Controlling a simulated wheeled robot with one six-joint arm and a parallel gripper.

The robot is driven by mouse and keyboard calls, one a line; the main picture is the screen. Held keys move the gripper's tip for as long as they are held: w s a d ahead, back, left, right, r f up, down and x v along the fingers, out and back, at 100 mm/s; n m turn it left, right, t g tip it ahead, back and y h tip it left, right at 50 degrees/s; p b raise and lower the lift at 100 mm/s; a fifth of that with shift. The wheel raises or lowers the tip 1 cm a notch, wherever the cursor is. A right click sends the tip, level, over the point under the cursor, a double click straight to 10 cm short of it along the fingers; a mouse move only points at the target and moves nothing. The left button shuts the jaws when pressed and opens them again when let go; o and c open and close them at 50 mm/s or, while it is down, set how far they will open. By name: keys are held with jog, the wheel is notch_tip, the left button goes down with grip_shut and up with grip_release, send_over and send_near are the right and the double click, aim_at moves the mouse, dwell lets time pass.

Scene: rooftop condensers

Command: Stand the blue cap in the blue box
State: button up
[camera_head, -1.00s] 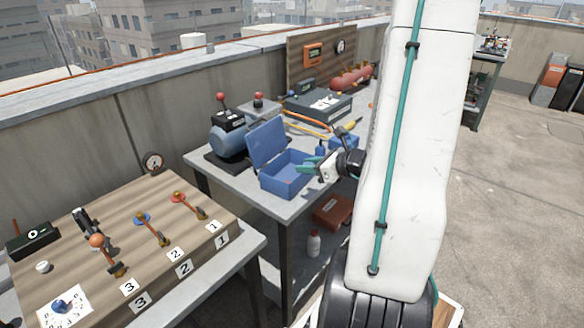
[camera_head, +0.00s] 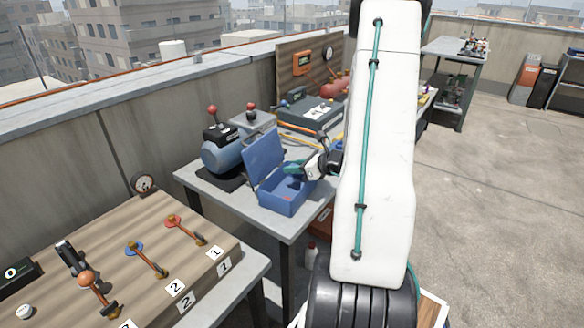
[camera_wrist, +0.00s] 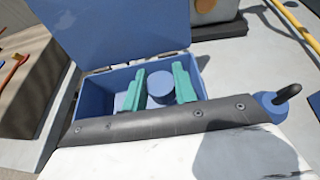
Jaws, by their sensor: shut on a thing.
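The blue box (camera_head: 287,203) stands on the grey table with its lid (camera_head: 264,153) open and leaning back. It also shows in the wrist view, lid behind the tray (camera_wrist: 92,98). My gripper (camera_head: 297,169) is over the box opening. In the wrist view my gripper's teal fingers (camera_wrist: 158,88) are shut on a round blue cap (camera_wrist: 160,82), seen from above between them. The box's near wall is hidden behind my wrist in that view. I cannot tell whether the cap touches the box floor.
A blue motor-like unit (camera_head: 222,156) with a red-knobbed lever stands left of the box. A hooked blue object (camera_wrist: 273,105) is right of the box in the wrist view. A wooden panel with levers (camera_head: 140,265) is in front left.

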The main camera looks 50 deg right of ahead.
jog(key=shift+f, duration=0.2)
jog(key=shift+f, duration=0.35)
jog(key=shift+f, duration=0.15)
jog(key=o, duration=0.9)
jog(key=shift+o, duration=0.2)
